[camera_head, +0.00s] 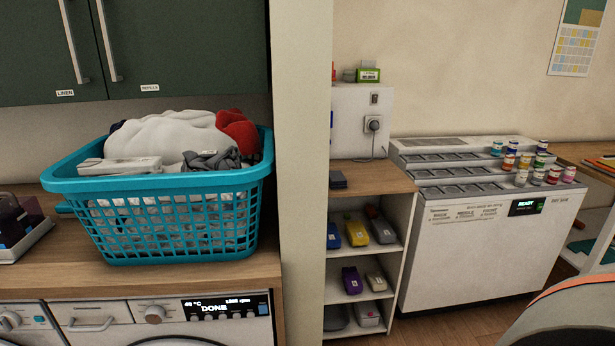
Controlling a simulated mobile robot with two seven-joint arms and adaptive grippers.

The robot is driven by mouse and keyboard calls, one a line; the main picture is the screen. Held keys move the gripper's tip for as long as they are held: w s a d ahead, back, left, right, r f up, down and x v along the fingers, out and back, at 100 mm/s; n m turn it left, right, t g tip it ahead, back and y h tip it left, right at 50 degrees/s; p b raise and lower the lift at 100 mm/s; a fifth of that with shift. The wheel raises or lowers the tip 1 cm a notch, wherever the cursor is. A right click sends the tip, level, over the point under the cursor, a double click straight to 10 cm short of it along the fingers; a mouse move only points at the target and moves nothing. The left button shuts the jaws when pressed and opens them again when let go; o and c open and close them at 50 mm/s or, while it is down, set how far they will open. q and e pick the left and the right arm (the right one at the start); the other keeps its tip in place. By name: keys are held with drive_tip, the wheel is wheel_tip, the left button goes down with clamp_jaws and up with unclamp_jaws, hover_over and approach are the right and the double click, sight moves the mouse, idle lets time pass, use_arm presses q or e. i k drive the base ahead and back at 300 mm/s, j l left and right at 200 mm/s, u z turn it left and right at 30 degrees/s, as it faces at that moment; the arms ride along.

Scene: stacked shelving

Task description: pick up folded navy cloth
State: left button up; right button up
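A small dark, flat stack (338,180), possibly the folded navy cloth, lies on the wooden top of the narrow white shelf unit (397,232), near its left front edge. It is too small to tell its material or exact colour. A teal laundry basket (165,187) on the left counter holds a heap of white, grey and red cloth, with a bit of dark cloth (117,127) at its left back. Most of that dark cloth is hidden. Neither of my grippers is in view.
A pale upright panel (300,170) stands between the counter and the shelf unit. Shoes (357,234) fill the shelves. A white machine (480,240) carrying several small jars stands at the right. A socket with a plugged cable (373,125) is above the shelf top.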

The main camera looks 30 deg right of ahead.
sight(337, 179)
drive_tip(key=l+u, duration=0.35)
drive_tip(key=l, duration=0.6)
drive_tip(key=l+u, duration=0.4)
drive_tip(key=l, duration=0.6)
drive_tip(key=k+l, duration=0.1)
drive_tip(key=l, duration=0.55)
drive_tip(key=l+u, duration=0.1)
drive_tip(key=l, duration=0.55)
drive_tip(key=k+l, duration=0.15)
drive_tip(key=l, duration=0.5)
